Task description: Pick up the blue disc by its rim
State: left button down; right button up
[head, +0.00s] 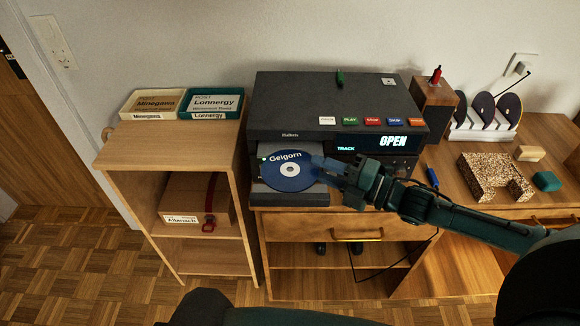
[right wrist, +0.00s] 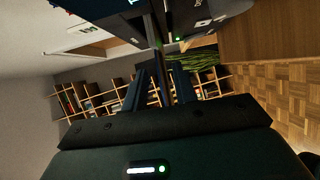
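My left gripper is not in view.
A wooden shelf (head: 170,140) with labelled boxes stands left of the player. Coloured buttons line the player's front top edge. A white rack (head: 485,130) of discs, a speckled block (head: 495,178) and a wooden box (head: 434,105) are on the right.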

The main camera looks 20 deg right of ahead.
jog(key=shift+x, duration=0.85)
jog(key=shift+s, duration=0.1)
grip_shut()
